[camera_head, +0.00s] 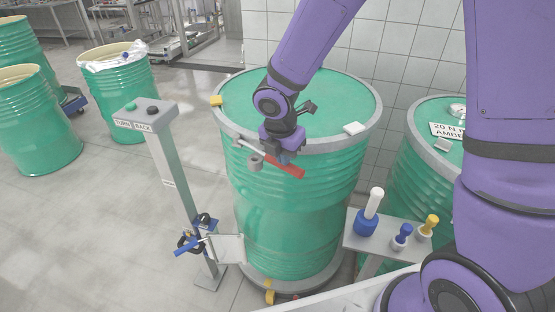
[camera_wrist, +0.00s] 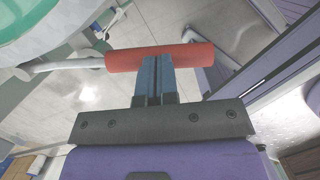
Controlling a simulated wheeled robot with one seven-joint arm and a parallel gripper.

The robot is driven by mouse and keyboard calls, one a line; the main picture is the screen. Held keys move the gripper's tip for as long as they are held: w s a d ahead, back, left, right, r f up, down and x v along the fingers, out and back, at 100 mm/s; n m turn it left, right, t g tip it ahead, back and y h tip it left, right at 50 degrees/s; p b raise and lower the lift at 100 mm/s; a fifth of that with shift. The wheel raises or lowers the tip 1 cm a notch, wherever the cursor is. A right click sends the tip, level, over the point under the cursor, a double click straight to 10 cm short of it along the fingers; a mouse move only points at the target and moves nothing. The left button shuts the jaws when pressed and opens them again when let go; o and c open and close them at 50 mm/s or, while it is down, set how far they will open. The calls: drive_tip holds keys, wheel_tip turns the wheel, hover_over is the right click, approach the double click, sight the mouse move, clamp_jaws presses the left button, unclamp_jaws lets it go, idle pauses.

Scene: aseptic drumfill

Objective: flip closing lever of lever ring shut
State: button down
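The green drum (camera_head: 290,215) in the middle has a green lid and a grey lever ring (camera_head: 325,143) around its rim. The closing lever is a grey rod with a red handle (camera_head: 286,167), sticking out from the ring at the drum's front. A round grey part (camera_head: 254,163) hangs by the rod. In the wrist view the red handle (camera_wrist: 190,56) lies crosswise at the tips of my gripper (camera_wrist: 156,62). The two blue fingers look closed together and overlap the handle's near side. Whether they touch it is unclear. In the head view my gripper (camera_head: 285,156) is partly hidden.
A small stand (camera_head: 385,240) with several blue, white and yellow tools is at the right front. Another drum (camera_head: 425,175) stands behind it.

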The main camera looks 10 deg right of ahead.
drive_tip(key=shift+w+d, duration=0.35)
drive_tip(key=shift+d, duration=0.1)
drive_tip(key=shift+a, duration=0.1)
